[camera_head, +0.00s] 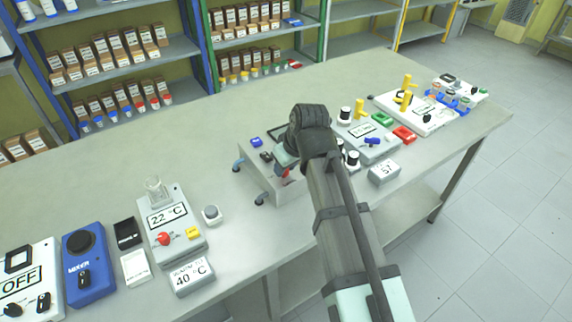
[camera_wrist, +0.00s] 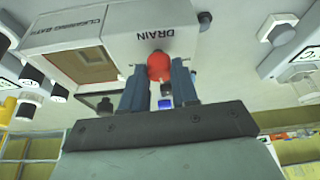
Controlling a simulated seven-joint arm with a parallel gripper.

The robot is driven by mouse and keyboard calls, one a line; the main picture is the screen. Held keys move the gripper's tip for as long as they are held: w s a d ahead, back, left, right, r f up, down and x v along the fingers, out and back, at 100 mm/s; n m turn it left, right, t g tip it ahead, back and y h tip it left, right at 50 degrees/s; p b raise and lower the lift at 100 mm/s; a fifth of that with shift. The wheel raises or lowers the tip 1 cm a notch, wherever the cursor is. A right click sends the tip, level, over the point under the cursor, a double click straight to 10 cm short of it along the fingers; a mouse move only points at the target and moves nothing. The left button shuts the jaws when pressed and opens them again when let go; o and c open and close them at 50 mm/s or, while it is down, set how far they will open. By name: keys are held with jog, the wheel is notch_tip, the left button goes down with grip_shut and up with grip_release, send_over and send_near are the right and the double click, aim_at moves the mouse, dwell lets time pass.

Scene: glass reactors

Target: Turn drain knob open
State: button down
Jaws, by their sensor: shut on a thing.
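The drain knob (camera_wrist: 159,66) is red and sits under the word DRAIN on the white cleaning bath (camera_wrist: 110,25) in the wrist view. My gripper (camera_wrist: 160,72) has its two dark fingers on either side of the knob, shut on it. In the head view the cleaning bath (camera_head: 262,178) is a grey-white box on the bench, partly hidden behind my arm. The knob and fingertips are mostly hidden there by my wrist. I cannot tell the knob's turn angle.
The bench (camera_head: 115,198) is crowded on both sides of the bath. A device reading 22 °C (camera_head: 185,238) with a red knob stands to the left. A grey device (camera_head: 372,150) with black-topped vials stands to the right.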

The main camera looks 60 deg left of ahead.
jog(key=m+t, duration=0.1)
jog(key=m, duration=0.1)
jog(key=m+t, duration=0.1)
jog(key=m, duration=0.2)
jog(key=shift+s, duration=0.2)
jog(key=shift+a+m+t+h, duration=0.1)
jog(key=shift+m+t+h, duration=0.25)
jog(key=shift+m, duration=0.85)
jog(key=shift+m+t+h, duration=0.25)
jog(key=shift+m+t, duration=0.2)
jog(key=shift+m, duration=0.75)
jog(key=c, duration=0.9)
grip_release()
jog(key=shift+o, duration=0.2)
jog(key=shift+s, duration=0.1)
jog(key=v, duration=1.3)
jog(key=shift+r, duration=0.45)
jog(key=shift+s, duration=0.1)
